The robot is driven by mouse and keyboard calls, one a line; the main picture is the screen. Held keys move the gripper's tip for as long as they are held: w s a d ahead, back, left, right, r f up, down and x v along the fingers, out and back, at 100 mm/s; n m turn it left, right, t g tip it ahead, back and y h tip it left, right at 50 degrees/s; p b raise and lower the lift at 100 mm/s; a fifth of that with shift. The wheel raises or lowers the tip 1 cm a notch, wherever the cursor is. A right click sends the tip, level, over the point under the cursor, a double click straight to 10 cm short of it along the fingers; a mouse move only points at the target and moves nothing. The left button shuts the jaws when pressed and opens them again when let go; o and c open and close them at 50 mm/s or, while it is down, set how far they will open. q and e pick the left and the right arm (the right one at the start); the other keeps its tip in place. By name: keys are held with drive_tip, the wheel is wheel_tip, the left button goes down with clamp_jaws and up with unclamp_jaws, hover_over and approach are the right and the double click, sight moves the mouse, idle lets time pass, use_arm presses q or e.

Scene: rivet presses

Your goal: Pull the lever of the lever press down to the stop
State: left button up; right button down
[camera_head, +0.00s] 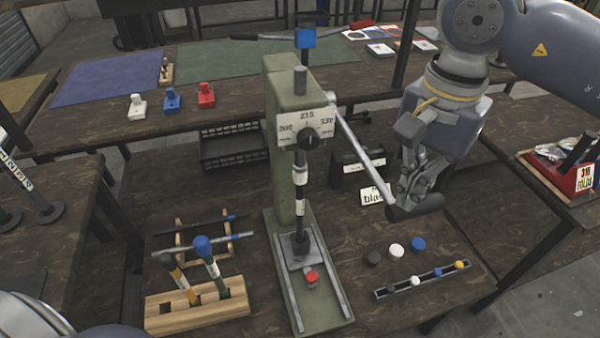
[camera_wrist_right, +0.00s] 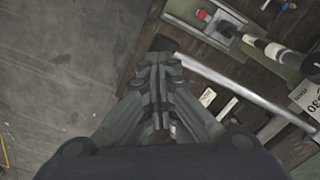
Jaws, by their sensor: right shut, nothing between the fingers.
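The green lever press (camera_head: 284,170) stands on the table in the middle of the head view, with a numbered dial plate on its head. Its silver lever (camera_head: 358,143) slopes down to the right and ends in a dark grip (camera_head: 414,208). The lever also crosses the right wrist view (camera_wrist_right: 235,85), its dark end (camera_wrist_right: 162,43) just beyond my fingertips. My right gripper (camera_head: 411,196) is shut and empty, right at the dark grip, seemingly above it; I cannot tell whether they touch. A red-topped piece (camera_head: 311,278) sits on the press base. My left gripper is out of view.
A wooden rack (camera_head: 198,307) with stamp-like tools stands left of the press. Several small knobs and a slotted strip (camera_head: 400,289) lie to its right. A black box (camera_head: 358,168) stands behind the lever.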

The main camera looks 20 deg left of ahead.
drive_tip(key=shift+f, duration=0.15)
drive_tip(key=shift+f+b, duration=0.9)
drive_tip(key=shift+f, duration=0.05)
drive_tip(key=shift+f+b, duration=0.4)
drive_tip(key=shift+f, duration=0.25)
